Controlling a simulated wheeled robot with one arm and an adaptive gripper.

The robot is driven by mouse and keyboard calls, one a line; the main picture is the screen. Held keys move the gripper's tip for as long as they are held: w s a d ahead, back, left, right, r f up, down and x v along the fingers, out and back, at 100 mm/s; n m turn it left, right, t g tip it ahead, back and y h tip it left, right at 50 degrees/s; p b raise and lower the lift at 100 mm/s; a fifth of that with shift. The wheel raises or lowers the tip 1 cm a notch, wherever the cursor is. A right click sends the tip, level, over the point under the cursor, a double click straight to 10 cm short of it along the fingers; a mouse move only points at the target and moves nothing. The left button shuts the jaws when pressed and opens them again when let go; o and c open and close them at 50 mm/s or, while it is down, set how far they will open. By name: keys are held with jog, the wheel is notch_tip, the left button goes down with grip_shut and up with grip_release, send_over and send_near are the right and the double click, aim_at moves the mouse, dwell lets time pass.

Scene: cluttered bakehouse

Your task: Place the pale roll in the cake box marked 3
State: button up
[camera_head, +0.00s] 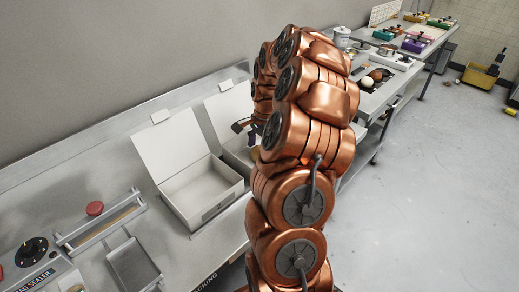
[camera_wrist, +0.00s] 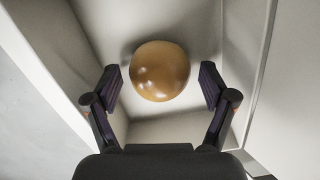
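A round golden-tan roll (camera_wrist: 159,70) lies in a white box (camera_wrist: 60,48) in the wrist view. My gripper (camera_wrist: 160,78) is open, one finger on each side of the roll, with a small gap at both sides. In the head view my gripper (camera_head: 247,128) is at the right open cake box (camera_head: 233,150), partly hidden behind my arm. The left open cake box (camera_head: 200,190) looks empty. No number is readable on either box.
A sealer (camera_head: 30,252) and a metal tray (camera_head: 133,266) are on the bench at left. A pale round item (camera_head: 367,82) and dark ones sit on a farther bench at right. Colored boxes (camera_head: 414,45) stand beyond. The floor (camera_head: 430,190) at right is mostly clear.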

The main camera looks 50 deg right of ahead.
dwell(0.3)
jog(key=r+b, duration=0.1)
jog(key=r, duration=0.2)
jog(key=d+r+b, duration=0.1)
jog(key=r, duration=0.3)
jog(key=r+b, duration=0.1)
jog(key=r, duration=0.2)
jog(key=shift+d+r, duration=0.15)
jog(key=shift+r, duration=0.1)
jog(key=s+a+r+n+g, duration=0.15)
jog(key=a+n, duration=0.35)
jog(key=a, duration=0.6)
jog(key=s+a+r+n+t, duration=0.1)
jog(key=s+a+r+n, duration=0.3)
jog(key=a, duration=0.7)
jog(key=s+a+f+n, duration=0.3)
jog(key=s+a, duration=0.1)
jog(key=s, duration=0.2)
jog(key=s+a+f+n+g+h, duration=0.1)
jog(key=s+a+f+n, duration=0.2)
jog(key=s, duration=0.3)
jog(key=s+a+f+n, duration=0.3)
jog(key=s+a+n, duration=0.2)
jog(key=s, duration=0.1)
jog(key=shift+s+a+f+g+b, duration=0.1)
jog(key=shift+s+f+g+b, duration=0.15)
jog(key=shift+g+b, duration=0.1)
